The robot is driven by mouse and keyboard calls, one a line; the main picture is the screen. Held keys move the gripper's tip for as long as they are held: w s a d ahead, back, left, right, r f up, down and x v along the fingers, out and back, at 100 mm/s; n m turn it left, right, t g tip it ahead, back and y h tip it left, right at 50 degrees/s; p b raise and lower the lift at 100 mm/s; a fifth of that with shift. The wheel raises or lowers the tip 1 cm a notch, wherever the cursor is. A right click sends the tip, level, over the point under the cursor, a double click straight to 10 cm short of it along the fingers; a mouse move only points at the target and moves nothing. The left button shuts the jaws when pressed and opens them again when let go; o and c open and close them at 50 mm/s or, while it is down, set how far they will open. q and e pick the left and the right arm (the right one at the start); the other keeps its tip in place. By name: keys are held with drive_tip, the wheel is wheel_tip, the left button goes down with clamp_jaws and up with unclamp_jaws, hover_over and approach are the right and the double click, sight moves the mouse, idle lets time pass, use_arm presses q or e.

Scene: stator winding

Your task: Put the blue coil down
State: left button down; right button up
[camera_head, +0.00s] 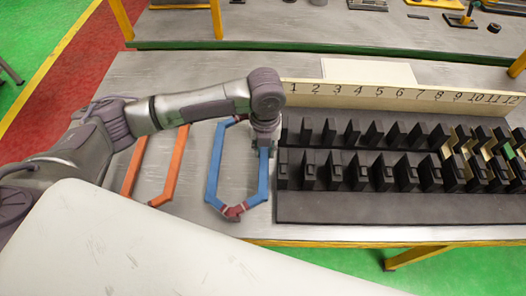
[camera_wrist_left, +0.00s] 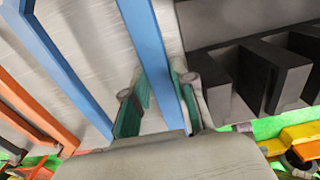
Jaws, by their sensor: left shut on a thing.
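The blue coil (camera_head: 264,178) is a long six-sided loop with a dark red wrap at its near end. It is over the grey table, left of the black slotted block (camera_head: 340,208). My left gripper (camera_head: 264,146) is shut on the coil's right long side, near its far end. In the left wrist view the blue bar (camera_wrist_left: 153,50) runs between the two fingers of the left gripper (camera_wrist_left: 160,108). I cannot tell whether the coil touches the table. My right gripper is not in view.
An orange coil (camera_head: 173,165) lies left of the blue one, partly behind my left arm. A board numbered 1 to 12 (camera_head: 400,94) stands behind the slotted block. Gold and green pieces sit in its right-hand slots. Another table (camera_head: 290,28) stands beyond.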

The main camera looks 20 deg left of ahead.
use_arm(q)
wheel_tip(320, 180, down, 3)
drive_tip(key=shift+r, duration=0.1)
drive_tip(key=c, duration=1.2)
unclamp_jaws()
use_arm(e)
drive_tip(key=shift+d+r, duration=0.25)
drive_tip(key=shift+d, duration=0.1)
use_arm(q)
wheel_tip(320, 180, up, 11)
drive_tip(key=shift+f+b, duration=0.2)
drive_tip(key=shift+b, duration=0.65)
drive_tip(key=shift+r, duration=0.75)
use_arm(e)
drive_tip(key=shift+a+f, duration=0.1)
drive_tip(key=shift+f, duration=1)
use_arm(q)
drive_tip(key=shift+s+f, duration=0.1)
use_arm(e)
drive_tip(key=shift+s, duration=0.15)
